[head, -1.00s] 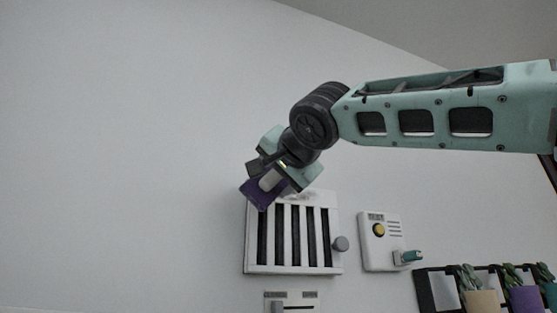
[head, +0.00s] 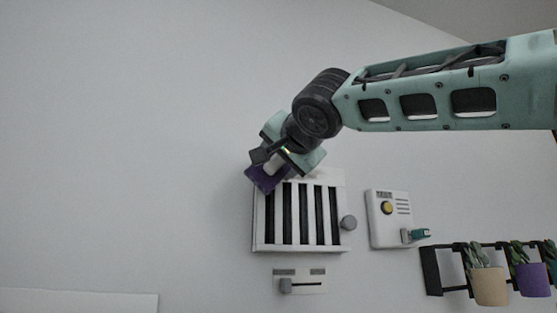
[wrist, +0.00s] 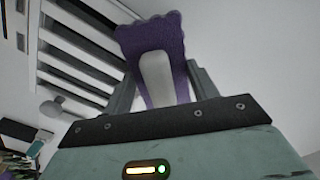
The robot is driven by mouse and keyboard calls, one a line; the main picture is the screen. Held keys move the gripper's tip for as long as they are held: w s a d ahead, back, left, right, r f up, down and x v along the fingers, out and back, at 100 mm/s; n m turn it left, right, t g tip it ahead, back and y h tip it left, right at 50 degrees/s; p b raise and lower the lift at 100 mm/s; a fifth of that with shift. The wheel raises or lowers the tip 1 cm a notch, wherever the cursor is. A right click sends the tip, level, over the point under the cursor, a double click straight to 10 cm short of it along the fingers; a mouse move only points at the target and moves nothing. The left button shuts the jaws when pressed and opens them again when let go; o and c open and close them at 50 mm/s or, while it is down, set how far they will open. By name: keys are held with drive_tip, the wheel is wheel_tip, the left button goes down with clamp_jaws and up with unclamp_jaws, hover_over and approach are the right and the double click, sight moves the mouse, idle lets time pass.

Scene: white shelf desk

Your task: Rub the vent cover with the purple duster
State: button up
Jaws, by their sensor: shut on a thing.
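The purple duster (head: 265,179) has a pale handle and is gripped in my gripper (head: 273,162). In the wrist view the duster (wrist: 152,38) extends ahead from between the two fingers of my gripper (wrist: 160,85). The white vent cover (head: 299,246) has dark vertical slots and is fixed to the wall, with a grey knob at its right side. The duster overlaps the vent cover's upper left corner in the head view; I cannot tell whether they touch. In the wrist view the vent cover (wrist: 77,73) lies to the left of the duster.
A white panel with a yellow button (head: 387,208) and a teal-handled part is right of the vent. A slider panel (head: 299,281) is below it. Potted plants (head: 489,284) stand on a rack at lower right. The wall left of the vent is bare.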

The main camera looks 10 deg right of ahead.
sight(329, 178)
drive_tip(key=shift+p+x, duration=0.45)
drive_tip(key=shift+x, duration=0.45)
drive_tip(key=shift+w+d+b, duration=0.1)
drive_tip(key=shift+d+b, duration=0.4)
drive_tip(key=shift+d, duration=0.55)
drive_tip(key=shift+w+d, duration=0.3)
drive_tip(key=shift+d, duration=1.15)
drive_tip(key=shift+w+d, duration=0.35)
drive_tip(key=shift+d, duration=1.05)
drive_tip(key=shift+w+d, duration=0.3)
drive_tip(key=shift+d, duration=1.15)
drive_tip(key=shift+w+d+r+p, duration=0.1)
drive_tip(key=shift+w+d+p, duration=0.05)
drive_tip(key=shift+d+p, duration=0.45)
drive_tip(key=shift+w+d+r+p, duration=0.15)
drive_tip(key=shift+d+p, duration=0.2)
drive_tip(key=shift+d, duration=0.35)
drive_tip(key=shift+w+d+f, duration=0.1)
drive_tip(key=shift+d+f, duration=0.05)
drive_tip(key=shift+d, duration=0.25)
drive_tip(key=shift+d+f, duration=0.15)
drive_tip(key=shift+f, duration=0.05)
